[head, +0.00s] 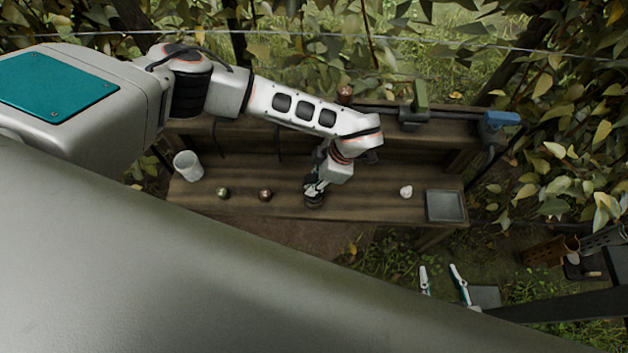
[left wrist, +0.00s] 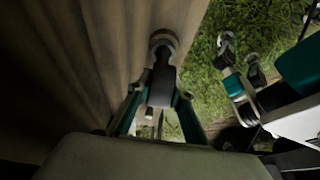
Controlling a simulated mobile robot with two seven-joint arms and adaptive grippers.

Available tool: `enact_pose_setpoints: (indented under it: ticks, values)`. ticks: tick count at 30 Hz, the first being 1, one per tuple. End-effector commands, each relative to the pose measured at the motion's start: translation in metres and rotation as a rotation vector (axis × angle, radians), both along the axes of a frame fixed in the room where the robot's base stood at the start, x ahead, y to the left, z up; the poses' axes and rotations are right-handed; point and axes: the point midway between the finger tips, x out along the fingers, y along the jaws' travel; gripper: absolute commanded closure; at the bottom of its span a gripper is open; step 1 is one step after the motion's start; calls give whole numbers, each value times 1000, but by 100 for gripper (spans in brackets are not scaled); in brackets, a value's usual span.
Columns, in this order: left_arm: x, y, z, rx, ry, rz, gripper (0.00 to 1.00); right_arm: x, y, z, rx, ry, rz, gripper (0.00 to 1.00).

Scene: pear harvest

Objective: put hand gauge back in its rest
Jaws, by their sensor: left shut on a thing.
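My left gripper (head: 316,188) is low over the wooden bench's lower shelf, near its front edge. It is shut on a dark hand gauge, whose handle (left wrist: 160,86) shows between the teal fingers in the left wrist view. A round, pale-rimmed end (left wrist: 163,42) shows beyond the handle; I cannot tell whether it is part of the gauge or its rest. In the head view, a dark round piece (head: 314,202) is under the fingers. My right gripper (head: 444,284) is open and empty, low in front of the bench; it also shows in the left wrist view (left wrist: 240,64).
On the lower shelf (head: 350,205) are a white cup (head: 187,166), a greenish ball-like item (head: 223,192), a brown one (head: 265,195), a small white item (head: 406,191) and a grey tray (head: 446,206).

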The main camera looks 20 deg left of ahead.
Motion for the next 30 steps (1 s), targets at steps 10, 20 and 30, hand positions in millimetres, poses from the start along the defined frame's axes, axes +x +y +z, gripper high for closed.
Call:
enact_pose_setpoints:
  ticks: [10, 20, 30]
  values:
    - [0, 0, -5, 0, 0, 0, 100, -1, 2, -2, 6, 3, -6, 61]
    - [0, 0, -6, 0, 0, 0, 60, -1, 2, -2, 5, 4, -5, 61]
    - [2, -5, 6, -2, -2, -2, 60, -3, 1, -4, 1, 8, 1, 61]
